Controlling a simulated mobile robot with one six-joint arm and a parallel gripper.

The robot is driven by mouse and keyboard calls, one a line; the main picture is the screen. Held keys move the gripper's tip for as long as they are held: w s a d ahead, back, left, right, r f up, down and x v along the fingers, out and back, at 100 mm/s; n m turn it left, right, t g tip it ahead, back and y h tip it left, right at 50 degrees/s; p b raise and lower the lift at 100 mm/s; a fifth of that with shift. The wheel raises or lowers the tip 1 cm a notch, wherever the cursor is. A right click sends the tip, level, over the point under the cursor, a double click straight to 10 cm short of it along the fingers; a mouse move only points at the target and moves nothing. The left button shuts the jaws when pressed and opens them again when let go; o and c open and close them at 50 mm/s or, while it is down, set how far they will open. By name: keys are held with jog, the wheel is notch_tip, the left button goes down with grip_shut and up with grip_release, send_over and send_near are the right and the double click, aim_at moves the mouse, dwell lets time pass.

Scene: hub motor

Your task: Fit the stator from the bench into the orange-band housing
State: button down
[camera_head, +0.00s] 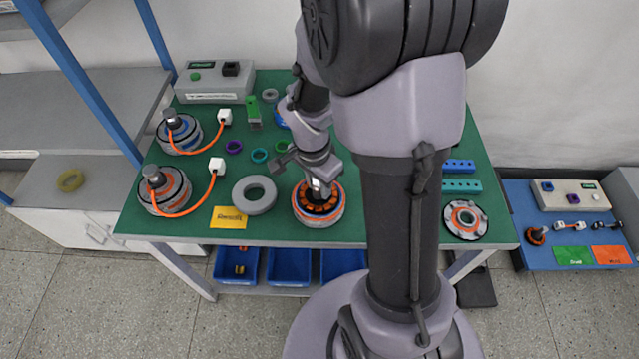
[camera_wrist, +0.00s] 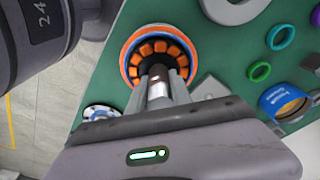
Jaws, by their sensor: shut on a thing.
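The orange-band housing (camera_head: 318,221) stands on the green bench near its front edge. In the wrist view its round rim (camera_wrist: 149,29) shows orange and blue bands. The stator (camera_head: 316,206), a ring of orange coils, sits within the housing's mouth; its coils (camera_wrist: 139,50) show inside the rim in the wrist view. My gripper (camera_head: 321,190) is directly above, shut on the stator's metal centre part. In the wrist view the fingers (camera_wrist: 163,82) hide the near side of the stator and rim. I cannot tell how deep the stator sits.
A large grey ring (camera_head: 255,195) and a yellow label (camera_head: 228,218) lie left of the housing. Two motors with orange cables (camera_head: 165,190) stand further left. A round disc-shaped part (camera_head: 466,220) lies at the right front. Blue bins (camera_head: 288,267) are below the bench.

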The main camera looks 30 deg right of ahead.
aim_at(313, 199)
jog(key=shift+f, duration=0.35)
jog(key=shift+f+b, duration=0.45)
jog(key=shift+b, duration=0.35)
jog(key=shift+f+b, duration=0.2)
jog(key=shift+b, duration=0.2)
dwell(0.7)
dwell(0.3)
jog(key=c, duration=1.1)
grip_release()
jog(key=shift+r, duration=0.15)
jog(key=r+p, duration=0.2)
jog(key=r, duration=0.3)
jog(key=a+r+p, duration=0.1)
jog(key=r+p, duration=0.2)
jog(key=r, duration=0.3)
jog(key=a+r+p, duration=0.1)
jog(key=r+p, duration=0.1)
jog(key=r, duration=0.4)
jog(key=shift+s+p, duration=0.3)
jog(key=shift+p, duration=0.05)
